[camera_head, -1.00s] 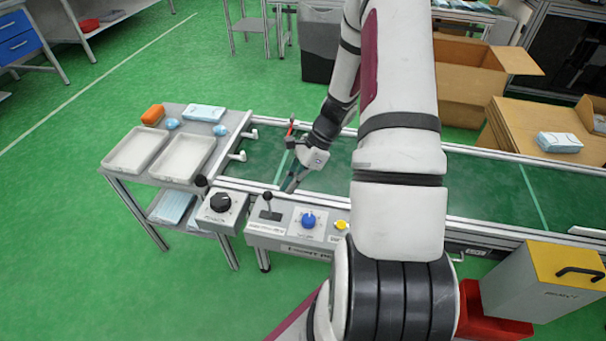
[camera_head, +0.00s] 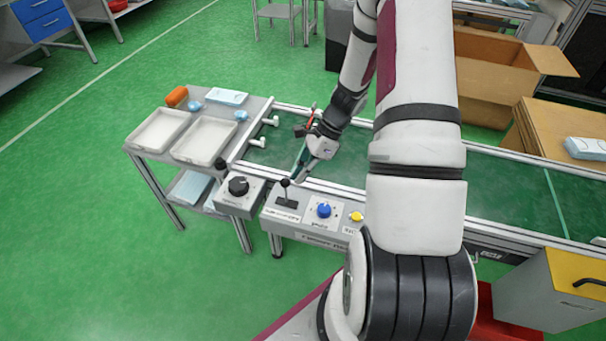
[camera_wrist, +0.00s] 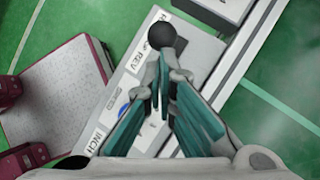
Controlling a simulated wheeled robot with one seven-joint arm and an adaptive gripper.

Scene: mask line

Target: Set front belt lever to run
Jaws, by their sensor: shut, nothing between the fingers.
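The front belt lever (camera_head: 286,190) is a short stalk with a black ball knob on the left of the grey front control panel (camera_head: 305,240). In the wrist view its black knob (camera_wrist: 161,35) lies just beyond my fingertips. My gripper (camera_head: 298,176) is shut and empty, just above and behind the lever in the head view. In the wrist view the closed fingers of my gripper (camera_wrist: 172,75) point at the knob; I cannot tell whether they touch it. A REV label (camera_wrist: 128,62) shows beside the lever. The lever's slot is partly hidden by the knob.
A blue knob (camera_head: 323,210) and a yellow button (camera_head: 356,216) sit to the right on the panel. A box with a black dial (camera_head: 238,186) stands to the left. The green conveyor belt (camera_head: 400,185) runs behind. White trays (camera_head: 160,131) rest on the side table.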

